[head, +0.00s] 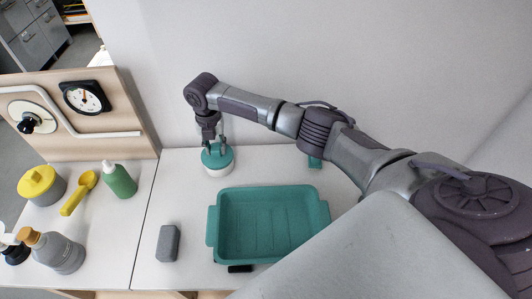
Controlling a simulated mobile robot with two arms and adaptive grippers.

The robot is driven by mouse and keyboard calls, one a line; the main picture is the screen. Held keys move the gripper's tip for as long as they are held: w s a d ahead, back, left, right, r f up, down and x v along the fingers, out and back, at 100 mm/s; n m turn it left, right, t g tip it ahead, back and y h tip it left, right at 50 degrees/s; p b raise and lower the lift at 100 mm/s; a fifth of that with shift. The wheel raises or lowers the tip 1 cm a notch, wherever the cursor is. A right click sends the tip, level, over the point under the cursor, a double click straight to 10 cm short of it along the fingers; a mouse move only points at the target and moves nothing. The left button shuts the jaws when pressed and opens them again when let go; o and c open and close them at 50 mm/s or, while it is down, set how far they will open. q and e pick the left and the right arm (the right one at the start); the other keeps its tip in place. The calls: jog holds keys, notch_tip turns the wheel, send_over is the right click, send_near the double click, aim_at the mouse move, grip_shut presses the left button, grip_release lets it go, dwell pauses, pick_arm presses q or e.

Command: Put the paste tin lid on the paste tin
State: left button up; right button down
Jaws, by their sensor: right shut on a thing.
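The paste tin (218,173) is a low, round white tin on the white table, near the back wall. The round teal paste tin lid (208,162) is at its top, roughly level and in line with it. I cannot tell whether the lid is fully seated. My right gripper (216,149) points down from above and is shut on the lid; its fingers hide part of the lid's top. My left gripper is not in view.
A teal tray (265,225) stands in front of the tin, with a grey block (168,243) to its left. The table just left of the tin is clear.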

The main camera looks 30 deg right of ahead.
jog(key=shift+f, duration=0.6)
dwell(0.4)
jog(key=c, duration=0.7)
grip_release()
jog(key=shift+r, duration=0.15)
jog(key=shift+r+p, duration=2.15)
jog(key=shift+r, duration=0.5)
jog(key=shift+r+p, duration=0.5)
jog(key=shift+r, duration=0.75)
